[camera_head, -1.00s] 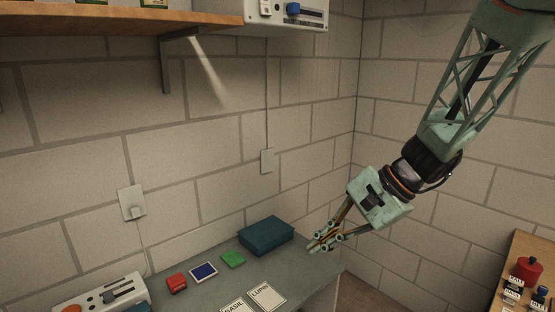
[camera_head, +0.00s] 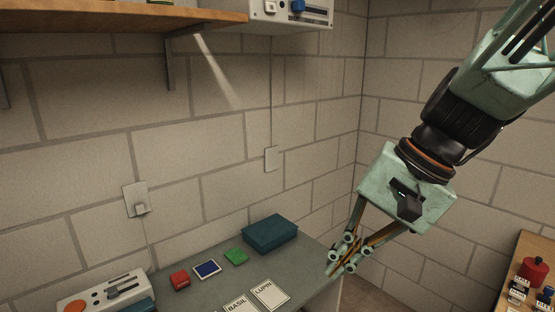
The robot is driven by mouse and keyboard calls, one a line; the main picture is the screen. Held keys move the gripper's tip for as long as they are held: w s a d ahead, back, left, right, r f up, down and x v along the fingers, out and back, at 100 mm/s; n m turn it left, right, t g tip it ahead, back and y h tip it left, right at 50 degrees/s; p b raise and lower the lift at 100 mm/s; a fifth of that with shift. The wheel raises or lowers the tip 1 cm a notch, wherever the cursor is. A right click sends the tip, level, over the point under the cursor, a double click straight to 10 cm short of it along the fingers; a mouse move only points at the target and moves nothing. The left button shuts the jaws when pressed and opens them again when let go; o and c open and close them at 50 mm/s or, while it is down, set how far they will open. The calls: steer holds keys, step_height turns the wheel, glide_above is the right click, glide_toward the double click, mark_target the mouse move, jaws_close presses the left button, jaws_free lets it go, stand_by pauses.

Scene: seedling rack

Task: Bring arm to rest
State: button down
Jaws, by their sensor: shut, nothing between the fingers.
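My gripper (camera_head: 343,262) is pale green with dark and orange parts. It hangs from my arm, which reaches in from the upper right. Its fingers are closed together with nothing between them. The fingertips point down and to the left, in front of the right end of the grey bench (camera_head: 318,287) in this view. They look clear of the objects on it, though their height above the bench is hard to tell.
The bench holds a dark teal box (camera_head: 270,234), a green block (camera_head: 236,257), a blue square (camera_head: 207,269), a red block (camera_head: 180,280) and seed cards (camera_head: 270,292). A wooden shelf (camera_head: 120,19) is upper left. A wooden table (camera_head: 522,262) with a red pot (camera_head: 534,270) is lower right.

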steer(key=s+d+r+n+h, duration=0.1)
steer(key=s+d+n, duration=0.1)
steer(key=s, duration=0.4)
steer(key=s+d+r+n+t+h, duration=0.1)
steer(key=s+d+h, duration=0.1)
steer(key=s+d, duration=0.2)
steer(key=s+d+r+n+t+h+b, duration=0.1)
steer(key=s+d+n+h, duration=0.1)
steer(key=s, duration=0.6)
steer(key=shift+s+d+r+n, duration=0.2)
steer(key=shift+d+r+n, duration=0.15)
steer(key=shift+d, duration=0.2)
stand_by(0.6)
